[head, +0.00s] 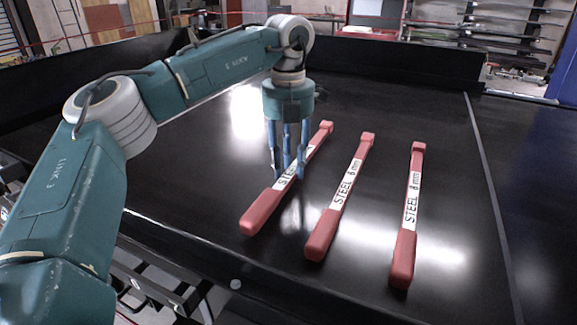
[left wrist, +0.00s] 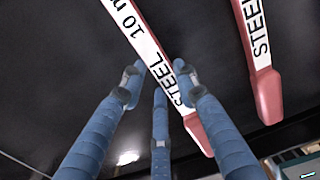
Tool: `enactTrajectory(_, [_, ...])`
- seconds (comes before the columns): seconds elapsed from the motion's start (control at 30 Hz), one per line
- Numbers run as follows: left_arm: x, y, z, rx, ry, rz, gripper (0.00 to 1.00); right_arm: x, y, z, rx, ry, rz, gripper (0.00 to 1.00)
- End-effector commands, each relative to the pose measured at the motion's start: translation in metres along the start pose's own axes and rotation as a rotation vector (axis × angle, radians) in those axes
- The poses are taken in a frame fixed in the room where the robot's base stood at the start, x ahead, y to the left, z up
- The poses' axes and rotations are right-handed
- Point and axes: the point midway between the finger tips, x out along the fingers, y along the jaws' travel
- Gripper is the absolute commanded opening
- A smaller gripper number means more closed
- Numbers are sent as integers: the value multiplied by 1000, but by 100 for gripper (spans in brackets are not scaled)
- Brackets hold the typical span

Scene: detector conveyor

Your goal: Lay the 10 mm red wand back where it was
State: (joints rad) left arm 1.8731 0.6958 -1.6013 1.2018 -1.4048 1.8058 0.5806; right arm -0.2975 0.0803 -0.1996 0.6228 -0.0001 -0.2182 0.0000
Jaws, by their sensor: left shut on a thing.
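The 10 mm red wand (head: 262,211) is the leftmost of three red wands in the head view, with its thick handle toward the front. My left gripper (head: 288,177) points down over its white label and is shut on it. In the left wrist view the wand (left wrist: 138,33) reads "10 m" and "STEEL" and runs between the blue fingers (left wrist: 158,88). I cannot tell whether it touches the belt or hangs just above it. My right gripper is not in view.
A middle wand (head: 323,234) and a right wand (head: 403,257), both labelled STEEL, lie on the black conveyor belt (head: 458,215). The middle one is close beside the held wand. Dark side walls (head: 420,60) edge the belt at the back. The belt's right part is clear.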

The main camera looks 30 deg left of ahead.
Motion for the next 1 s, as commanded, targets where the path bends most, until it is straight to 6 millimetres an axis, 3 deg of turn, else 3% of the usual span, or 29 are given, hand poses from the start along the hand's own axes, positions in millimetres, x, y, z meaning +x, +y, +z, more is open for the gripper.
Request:
enactTrajectory(0.13, [12,0,0,1,-1,0,0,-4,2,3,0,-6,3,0])
enactTrajectory(0.47, [16,0,0,1,-1,-1,0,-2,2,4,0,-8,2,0])
enactTrajectory(0.5, [15,0,0,1,0,0,36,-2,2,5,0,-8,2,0])
enactTrajectory(0.57, [15,0,0,1,0,0,48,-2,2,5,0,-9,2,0])
enactTrajectory(0.83, [14,0,0,1,-1,-1,49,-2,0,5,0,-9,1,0])
enactTrajectory(1.0, [3,-1,1,0,-5,-2,49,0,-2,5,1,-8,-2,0])
